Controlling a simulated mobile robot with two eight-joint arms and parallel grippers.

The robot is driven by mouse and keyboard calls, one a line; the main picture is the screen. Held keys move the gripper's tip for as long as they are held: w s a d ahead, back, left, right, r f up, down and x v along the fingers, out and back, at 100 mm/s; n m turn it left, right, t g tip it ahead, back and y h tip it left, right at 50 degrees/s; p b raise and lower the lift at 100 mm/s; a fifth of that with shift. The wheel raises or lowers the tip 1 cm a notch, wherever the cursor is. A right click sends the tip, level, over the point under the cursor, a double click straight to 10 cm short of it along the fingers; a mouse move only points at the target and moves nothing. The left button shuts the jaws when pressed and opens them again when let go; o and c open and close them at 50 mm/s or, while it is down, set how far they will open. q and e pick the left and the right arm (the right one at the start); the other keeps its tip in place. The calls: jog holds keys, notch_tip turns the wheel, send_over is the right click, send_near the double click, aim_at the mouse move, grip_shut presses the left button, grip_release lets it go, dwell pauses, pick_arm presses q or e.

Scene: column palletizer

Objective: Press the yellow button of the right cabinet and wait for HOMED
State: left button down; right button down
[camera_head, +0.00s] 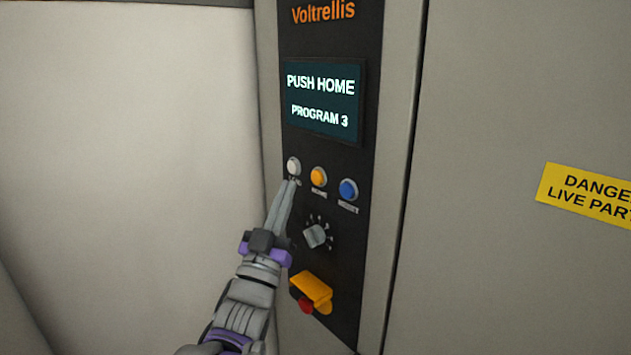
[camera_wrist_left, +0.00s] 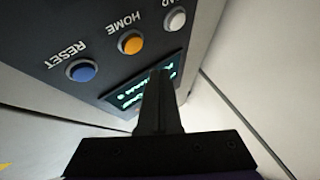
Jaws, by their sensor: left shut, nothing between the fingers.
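The black control panel (camera_head: 340,215) of the cabinet carries a lit screen (camera_head: 321,101) reading "PUSH HOME" and "PROGRAM 3". Below it sit a white button (camera_head: 293,166), a yellow-orange button (camera_head: 318,177) and a blue button (camera_head: 348,189). The wrist view labels the yellow-orange button (camera_wrist_left: 131,43) HOME and the blue one (camera_wrist_left: 82,70) RESET. My left gripper (camera_head: 290,184) is shut and empty, its tips just below the white button and left of the yellow one. Whether the tips touch the panel I cannot tell. My right gripper is out of view.
A grey rotary knob (camera_head: 317,235) sits below the buttons. Lower down is a yellow flap (camera_head: 312,289) with a red part (camera_head: 305,305) under it. A yellow danger sign (camera_head: 590,194) is on the grey cabinet face at right.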

aim_at(317, 178)
pick_arm(q)
jog(key=w+d, duration=0.2)
jog(key=shift+d, duration=0.35)
jog(key=shift+w+d, duration=0.1)
dwell(1.9)
jog(key=shift+w+d, duration=0.2)
dwell(0.4)
